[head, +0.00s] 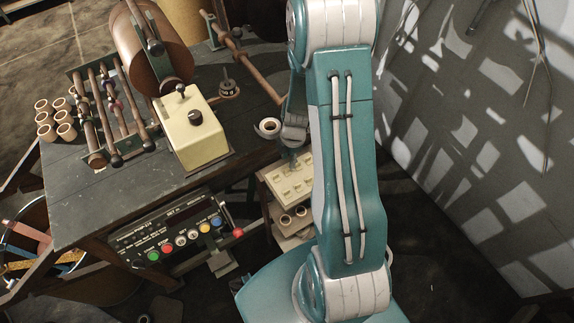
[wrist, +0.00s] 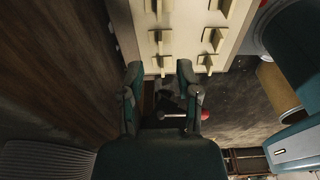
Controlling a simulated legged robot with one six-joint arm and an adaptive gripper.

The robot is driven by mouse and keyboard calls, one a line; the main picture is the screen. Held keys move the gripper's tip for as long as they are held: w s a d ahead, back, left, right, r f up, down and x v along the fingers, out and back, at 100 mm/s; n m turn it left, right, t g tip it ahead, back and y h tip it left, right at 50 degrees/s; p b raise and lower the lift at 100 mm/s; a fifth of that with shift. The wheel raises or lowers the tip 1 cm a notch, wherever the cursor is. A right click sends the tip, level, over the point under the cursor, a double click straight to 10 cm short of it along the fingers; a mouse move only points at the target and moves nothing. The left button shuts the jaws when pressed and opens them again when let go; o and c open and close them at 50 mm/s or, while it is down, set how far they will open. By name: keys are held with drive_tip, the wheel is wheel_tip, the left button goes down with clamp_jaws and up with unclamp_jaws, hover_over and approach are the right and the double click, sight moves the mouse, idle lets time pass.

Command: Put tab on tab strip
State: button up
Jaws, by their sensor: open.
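A cream board (head: 268,184) with several small raised tab-like pieces lies below my gripper in the head view. In the wrist view the board (wrist: 185,18) fills the top middle, and its pale tabs (wrist: 212,38) stand in two columns. My gripper (wrist: 160,76) is open, its two teal fingers apart near the board's lower edge, with no tab seen between them. In the head view my gripper (head: 294,158) is small, above the board and partly hidden by my arm. I cannot tell which surface is the tab strip.
A dark workbench (head: 85,205) holds a cream box (head: 190,130), a brown drum (head: 150,45), rollers and several small cores (head: 55,120). A control panel (head: 170,240) with coloured buttons is on its front. A tape roll (head: 268,127) sits beside my gripper. A wall stands at right.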

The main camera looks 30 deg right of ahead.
drive_tip(key=s+a+r+m+t+h, duration=0.1)
drive_tip(key=a+r+m, duration=0.25)
drive_tip(key=r, duration=0.85)
drive_tip(key=s+a+r+m+t, duration=0.15)
drive_tip(key=r+m, duration=0.25)
drive_tip(key=r, duration=0.7)
drive_tip(key=s+a+r+m+t, duration=0.3)
drive_tip(key=s+a+r+m, duration=0.3)
drive_tip(key=s+r+m, duration=0.4)
drive_tip(key=shift+s+a+r+m, duration=0.25)
drive_tip(key=shift+s+r+m, duration=0.2)
drive_tip(key=shift+s, duration=0.5)
